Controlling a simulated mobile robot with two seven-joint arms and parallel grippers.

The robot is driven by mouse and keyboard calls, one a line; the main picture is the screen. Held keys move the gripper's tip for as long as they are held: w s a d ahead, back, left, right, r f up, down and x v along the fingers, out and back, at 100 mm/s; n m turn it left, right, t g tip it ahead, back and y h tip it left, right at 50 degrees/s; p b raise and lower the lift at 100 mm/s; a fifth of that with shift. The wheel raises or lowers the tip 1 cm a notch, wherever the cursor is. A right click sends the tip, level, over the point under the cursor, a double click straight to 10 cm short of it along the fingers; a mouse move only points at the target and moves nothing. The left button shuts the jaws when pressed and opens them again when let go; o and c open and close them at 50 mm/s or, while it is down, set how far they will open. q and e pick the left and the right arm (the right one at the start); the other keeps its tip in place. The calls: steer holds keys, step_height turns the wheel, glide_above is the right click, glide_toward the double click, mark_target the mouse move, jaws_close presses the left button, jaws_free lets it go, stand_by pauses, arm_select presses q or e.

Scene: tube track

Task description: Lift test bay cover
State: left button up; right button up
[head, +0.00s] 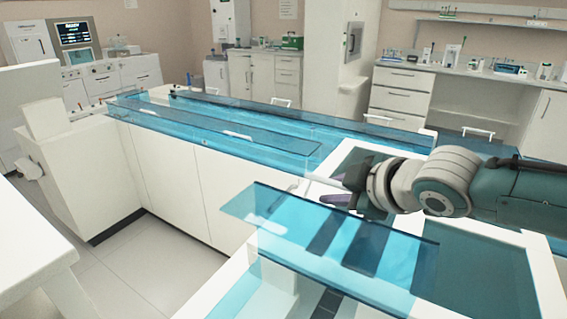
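A translucent blue cover (285,222) lies over the near bay at the lower middle of the head view. Its left end juts out past the white rim of the bay. My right gripper (352,202) is at the far long edge of this cover, with its arm coming in from the right. Its dark fingers are partly hidden, and I cannot tell whether they touch or hold the cover. Dark bands show through the cover below the gripper. My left gripper is not in view.
A long white counter with blue translucent track covers (225,130) runs behind the near bay. A white bench (30,235) is at the left edge. Free floor (150,265) lies between them. Cabinets and shelves line the back wall.

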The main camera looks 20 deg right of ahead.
steer(key=p+v, duration=0.1)
steer(key=v, duration=0.7)
steer(key=shift+s+r+p, duration=0.1)
steer(key=shift+s+p, duration=0.2)
steer(key=shift+p, duration=0.1)
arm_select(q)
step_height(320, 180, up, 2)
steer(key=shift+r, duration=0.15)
